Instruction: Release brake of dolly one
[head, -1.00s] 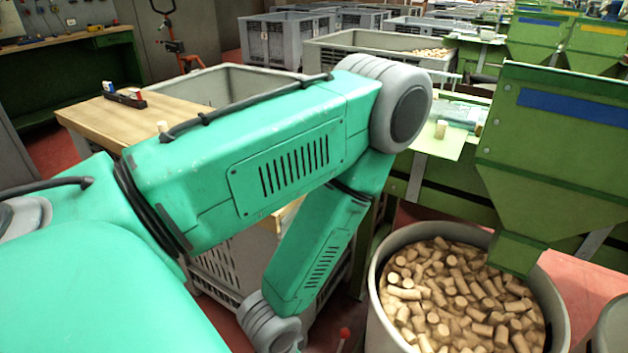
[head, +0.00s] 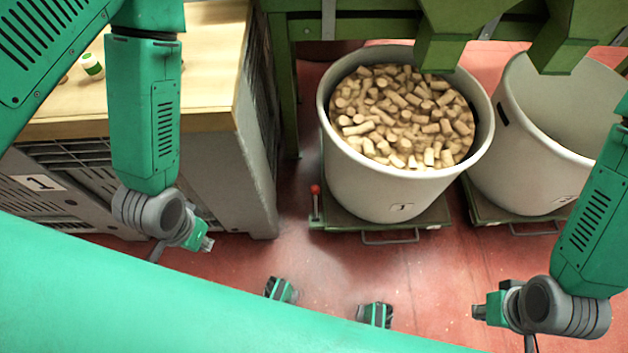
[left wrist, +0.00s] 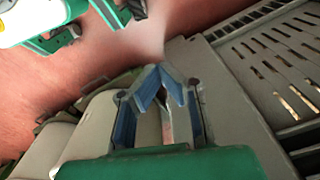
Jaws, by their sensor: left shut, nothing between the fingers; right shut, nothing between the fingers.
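Dolly one (head: 345,228) is a low green platform on the red floor under a round grey bin (head: 375,190) labelled 1 and full of corks. Its brake lever (head: 315,198), with a red knob, stands upright at the dolly's left front corner. My left gripper (head: 209,244) is left of the lever and apart from it, in front of the grey crate. In the left wrist view its blue-padded fingers (left wrist: 160,72) meet at the tips with nothing between them. My right gripper (head: 477,312) is shut and empty at the lower right, away from the dolly.
A second bin (head: 540,150) stands on another green dolly (head: 485,208) at the right. A slatted grey crate (head: 215,180) with a wooden top (head: 205,85) is at the left. Green hopper chutes (head: 455,45) hang above the bins. Red floor lies open before dolly one.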

